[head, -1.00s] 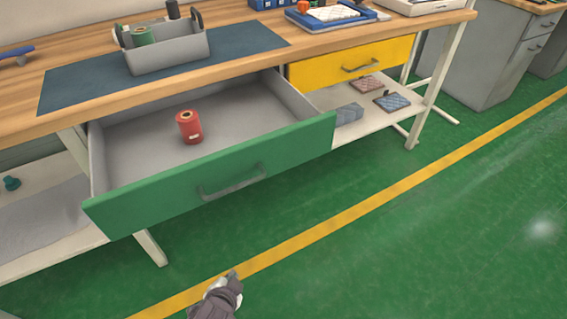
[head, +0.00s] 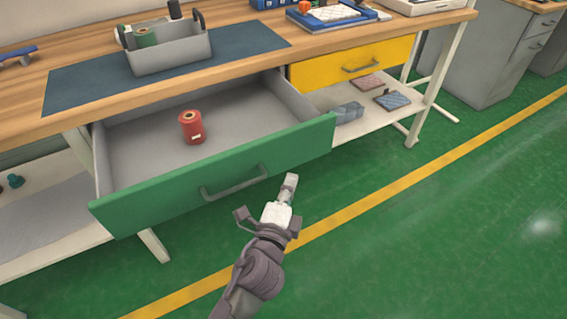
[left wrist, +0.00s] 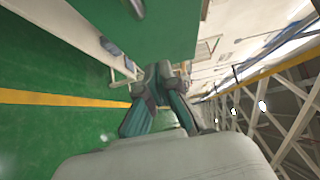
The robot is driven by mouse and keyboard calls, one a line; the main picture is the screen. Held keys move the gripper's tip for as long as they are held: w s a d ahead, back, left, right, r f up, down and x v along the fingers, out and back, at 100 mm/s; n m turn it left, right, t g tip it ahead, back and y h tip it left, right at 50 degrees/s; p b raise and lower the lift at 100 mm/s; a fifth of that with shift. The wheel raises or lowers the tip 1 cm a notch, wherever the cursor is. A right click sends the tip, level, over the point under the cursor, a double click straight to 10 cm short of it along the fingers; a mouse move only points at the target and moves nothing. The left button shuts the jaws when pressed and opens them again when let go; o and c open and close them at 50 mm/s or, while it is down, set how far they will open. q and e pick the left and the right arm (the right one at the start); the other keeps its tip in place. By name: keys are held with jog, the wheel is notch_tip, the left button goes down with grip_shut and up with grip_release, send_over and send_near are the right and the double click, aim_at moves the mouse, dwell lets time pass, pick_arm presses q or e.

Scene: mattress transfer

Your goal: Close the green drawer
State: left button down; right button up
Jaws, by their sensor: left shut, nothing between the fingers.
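The green drawer (head: 150,193) is pulled out from under the workbench, with a grey handle (head: 235,183) on its front. A red spool (head: 192,127) stands upright inside it. My left gripper (head: 291,180) is shut and empty, in front of the drawer and a little right of the handle. I cannot tell whether it touches the front, though it looks apart. In the left wrist view the green drawer front (left wrist: 150,35) fills the top, and my gripper fingers (left wrist: 150,82) show below it. My right gripper is not in view.
A yellow drawer (head: 352,60) sits shut to the right. The wooden benchtop (head: 245,62) holds a grey caddy (head: 172,56) on a dark mat. A lower shelf (head: 385,117) holds several small packs near a bench leg. The green floor before the bench is clear.

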aim_at(287, 155)
pick_arm(q)
jog(key=w, duration=0.2)
jog(key=w+a, duration=0.1)
jog(key=w, duration=0.1)
jog(key=shift+w, duration=0.1)
jog(key=shift+w+a, duration=0.45)
jog(key=shift+w, duration=0.15)
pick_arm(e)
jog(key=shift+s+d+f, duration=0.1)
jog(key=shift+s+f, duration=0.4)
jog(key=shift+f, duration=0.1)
